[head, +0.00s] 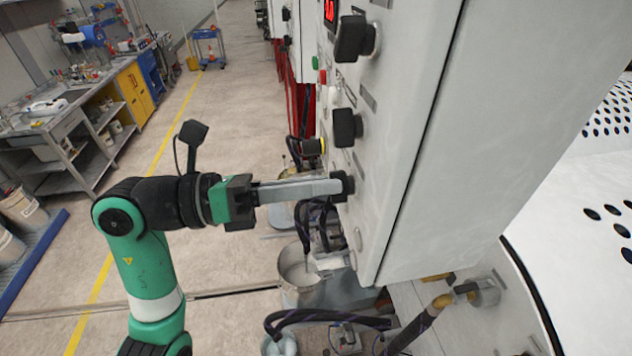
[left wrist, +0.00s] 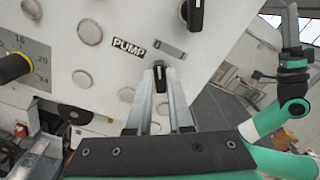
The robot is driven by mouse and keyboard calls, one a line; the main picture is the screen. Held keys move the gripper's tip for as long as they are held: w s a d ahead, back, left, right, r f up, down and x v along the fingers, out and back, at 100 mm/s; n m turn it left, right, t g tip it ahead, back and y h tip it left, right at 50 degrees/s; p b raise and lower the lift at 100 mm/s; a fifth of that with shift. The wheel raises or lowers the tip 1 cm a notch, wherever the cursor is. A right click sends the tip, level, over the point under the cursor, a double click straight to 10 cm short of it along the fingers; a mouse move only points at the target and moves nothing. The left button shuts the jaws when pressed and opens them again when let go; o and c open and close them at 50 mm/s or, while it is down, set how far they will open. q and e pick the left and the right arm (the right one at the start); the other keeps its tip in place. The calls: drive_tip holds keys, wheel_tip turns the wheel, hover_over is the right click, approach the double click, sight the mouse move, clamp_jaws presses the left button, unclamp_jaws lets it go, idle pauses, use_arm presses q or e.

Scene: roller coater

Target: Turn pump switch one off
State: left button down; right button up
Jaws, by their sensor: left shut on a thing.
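A black rotary knob (head: 347,184) is the lowest of the knobs on the side of the white control cabinet. My left gripper (head: 339,187) reaches it from the left, its long grey fingers almost level, and is shut on it. In the left wrist view the two fingers close on either side of the black knob (left wrist: 160,76), which has a pale pointer line. A PUMP label (left wrist: 128,47) sits on the panel just above and left of it. Part of the knob is hidden by the fingertips. The knob's number cannot be read.
Two more black knobs, a middle one (head: 346,127) and an upper one (head: 354,38), stick out above the held knob. Hoses and a metal bucket (head: 300,277) stand below the cabinet. A workbench (head: 70,130) is far left, with open floor between.

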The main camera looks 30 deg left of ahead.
idle(0.4)
use_arm(q)
drive_tip(key=c, duration=0.8)
unclamp_jaws()
drive_tip(key=b+v, duration=0.3)
drive_tip(key=v, duration=0.8)
drive_tip(key=shift+s+a, duration=0.2)
drive_tip(key=shift+s, duration=0.05)
